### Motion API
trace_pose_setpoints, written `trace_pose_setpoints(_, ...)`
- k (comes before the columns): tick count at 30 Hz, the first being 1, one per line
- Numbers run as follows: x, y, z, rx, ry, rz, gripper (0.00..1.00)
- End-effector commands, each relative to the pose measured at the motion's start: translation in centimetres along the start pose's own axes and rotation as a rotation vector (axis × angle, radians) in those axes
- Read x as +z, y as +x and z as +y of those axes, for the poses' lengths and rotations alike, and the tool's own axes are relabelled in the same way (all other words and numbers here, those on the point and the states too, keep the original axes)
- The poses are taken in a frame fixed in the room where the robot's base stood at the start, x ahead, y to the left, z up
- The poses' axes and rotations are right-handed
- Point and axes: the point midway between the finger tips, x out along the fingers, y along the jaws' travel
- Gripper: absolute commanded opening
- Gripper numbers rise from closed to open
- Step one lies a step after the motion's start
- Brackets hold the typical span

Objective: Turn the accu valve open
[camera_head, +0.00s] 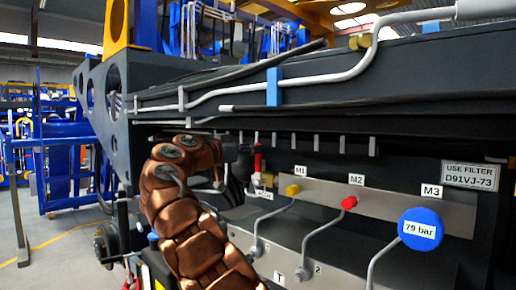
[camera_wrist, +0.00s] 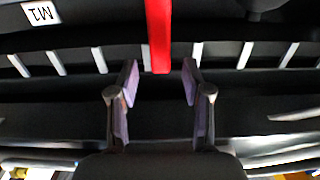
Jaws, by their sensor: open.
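The accu valve has a red handle (camera_head: 258,160), standing upright on the dark chassis side, left of the M1 label. A small, partly hidden label (camera_head: 265,180) sits just below it. In the wrist view the red handle (camera_wrist: 159,36) comes down from the top edge, and its end lies between the fingertips in the picture. My gripper (camera_wrist: 160,82) is open, with one finger on each side of the handle's line. No contact shows, and I cannot tell the depth between them. In the head view my arm's end is just left of the handle, and the fingers are hard to make out.
A metal plate carries a yellow knob (camera_head: 292,190), a red knob (camera_head: 349,203) and a blue 79 bar gauge (camera_head: 420,229), with bent pipes below. A row of short grey tabs (camera_wrist: 99,60) runs behind the handle. Pipes (camera_head: 300,81) run along the chassis above.

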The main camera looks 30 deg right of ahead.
Motion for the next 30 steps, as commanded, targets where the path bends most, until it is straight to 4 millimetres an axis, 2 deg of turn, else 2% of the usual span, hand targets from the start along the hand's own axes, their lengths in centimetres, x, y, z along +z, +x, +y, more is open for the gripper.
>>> trace_pose_setpoints(3,-0.1,1.9,0.1,0.003,-0.002,-0.002,0.49)
trace_pose_setpoints(7,0.0,3.3,-0.1,0.0,-0.004,-0.001,0.49)
trace_pose_setpoints(17,0.1,3.9,0.0,-0.001,-0.003,0.0,0.49)
trace_pose_setpoints(30,0.1,3.9,0.0,0.0,-0.002,-0.001,0.03)
